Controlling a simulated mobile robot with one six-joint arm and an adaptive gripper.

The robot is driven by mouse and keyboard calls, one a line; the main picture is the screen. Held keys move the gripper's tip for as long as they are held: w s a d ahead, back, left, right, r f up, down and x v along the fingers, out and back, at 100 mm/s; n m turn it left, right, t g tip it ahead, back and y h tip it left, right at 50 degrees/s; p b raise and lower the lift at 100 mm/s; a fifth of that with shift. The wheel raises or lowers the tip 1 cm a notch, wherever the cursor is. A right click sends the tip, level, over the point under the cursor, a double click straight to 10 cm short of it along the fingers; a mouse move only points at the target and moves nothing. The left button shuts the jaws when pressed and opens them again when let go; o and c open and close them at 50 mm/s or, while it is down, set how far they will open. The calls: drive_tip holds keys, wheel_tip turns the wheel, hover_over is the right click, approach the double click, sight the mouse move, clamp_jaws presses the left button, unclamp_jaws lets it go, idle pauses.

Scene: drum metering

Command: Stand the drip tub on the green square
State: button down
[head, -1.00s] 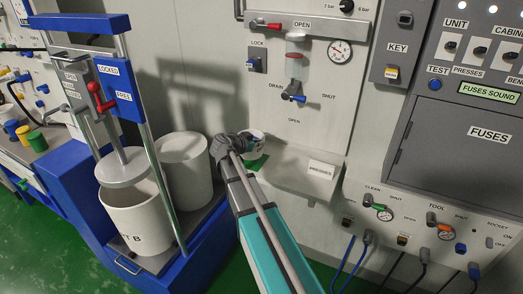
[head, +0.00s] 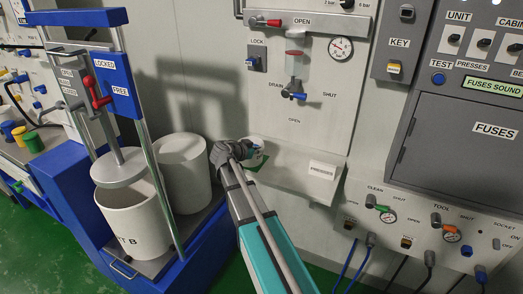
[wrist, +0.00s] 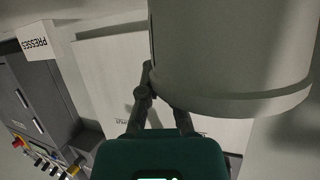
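The drip tub (head: 256,154) is small and white, just right of my gripper (head: 224,150) and partly hidden by it in the head view. In the wrist view, the pale round wall that fills the upper right looks like the tub (wrist: 235,60). My gripper (wrist: 160,88) has one finger at the wall's left edge and the other passing behind its rim, so it seems shut on the wall. The green square (head: 252,166) shows as a sliver on the shelf below the tub. I cannot tell whether the tub touches it.
The pale shelf (head: 290,172) carries a PRESSES label (head: 322,170) to the right. Left of my gripper stand a white drum (head: 187,172) and a blue-framed press (head: 125,75) over an open drum (head: 135,225). Valves and a gauge (head: 340,48) are on the wall above.

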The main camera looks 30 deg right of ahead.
drive_tip(key=c, duration=0.8)
unclamp_jaws()
drive_tip(key=shift+s+a+r+p, duration=0.2)
drive_tip(key=shift+a+r+p, duration=0.15)
drive_tip(key=shift+a+p, duration=0.1)
drive_tip(key=p+v, duration=0.4)
drive_tip(key=v, duration=0.7)
drive_tip(key=shift+f, duration=0.15)
